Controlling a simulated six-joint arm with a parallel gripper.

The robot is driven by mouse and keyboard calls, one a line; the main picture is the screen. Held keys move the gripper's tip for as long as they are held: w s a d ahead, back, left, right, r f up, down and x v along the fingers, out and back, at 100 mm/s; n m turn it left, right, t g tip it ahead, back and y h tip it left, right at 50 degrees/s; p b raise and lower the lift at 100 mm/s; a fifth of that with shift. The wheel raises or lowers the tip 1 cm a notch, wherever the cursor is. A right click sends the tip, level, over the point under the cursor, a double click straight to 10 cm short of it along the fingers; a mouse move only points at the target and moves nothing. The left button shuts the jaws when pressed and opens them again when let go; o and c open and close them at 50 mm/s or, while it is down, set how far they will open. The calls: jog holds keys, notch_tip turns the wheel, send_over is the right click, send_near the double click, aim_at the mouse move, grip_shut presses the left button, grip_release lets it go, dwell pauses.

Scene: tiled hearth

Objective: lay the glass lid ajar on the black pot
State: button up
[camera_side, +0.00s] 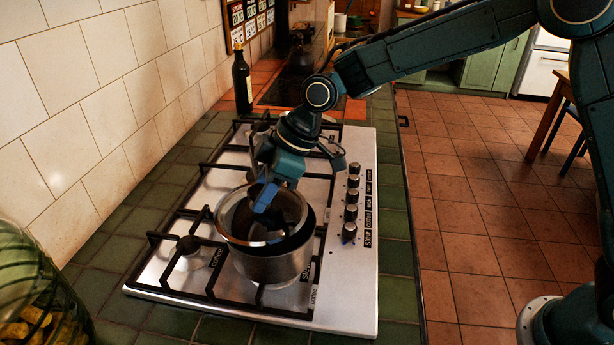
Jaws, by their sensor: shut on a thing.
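The pot (272,268) stands on the front part of the gas hob. Its lower outside looks grey and shiny, and its upper right part and inside look black. The round glass lid (289,206) with a pale metal rim is over the pot's mouth, shifted toward the left and back. A dark crescent of the pot shows at its right. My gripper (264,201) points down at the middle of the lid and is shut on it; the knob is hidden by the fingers. I cannot tell whether the lid's rim touches the pot.
The steel hob (345,275) has black grates (165,240) around the pot and a row of knobs (350,212) at its right. A dark bottle (242,82) stands behind, near the tiled wall. A glass jar (35,290) is at the front left corner.

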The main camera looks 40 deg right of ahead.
jog(key=o, duration=1.2)
jog(key=shift+o, duration=0.2)
jog(key=v, duration=1.3)
jog(key=shift+d+r, duration=0.2)
jog(key=shift+r, duration=0.15)
jog(key=shift+s, duration=0.15)
